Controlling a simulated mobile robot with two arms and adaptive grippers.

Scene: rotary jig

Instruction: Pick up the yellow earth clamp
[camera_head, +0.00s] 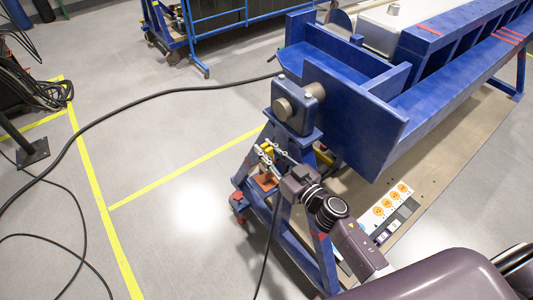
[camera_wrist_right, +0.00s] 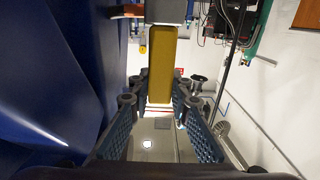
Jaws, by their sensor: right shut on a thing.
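The yellow earth clamp (camera_wrist_right: 162,62) is a long yellow piece between the two blue padded fingers in the right wrist view. In the head view only a small yellow part of the clamp (camera_head: 267,149) shows, beside the blue jig stand. My right gripper (camera_head: 270,157) is at the stand, below the round grey hub, and is shut on the clamp. In the right wrist view, the clamp's upper end meets a grey block. I cannot tell whether the clamp is still touching the stand. My left gripper is not in view.
The blue rotary jig (camera_head: 345,125) rises close beside my right gripper. A black cable (camera_head: 130,106) runs across the floor to the jig, and another hangs below the gripper. A blue cart (camera_head: 205,25) stands at the back.

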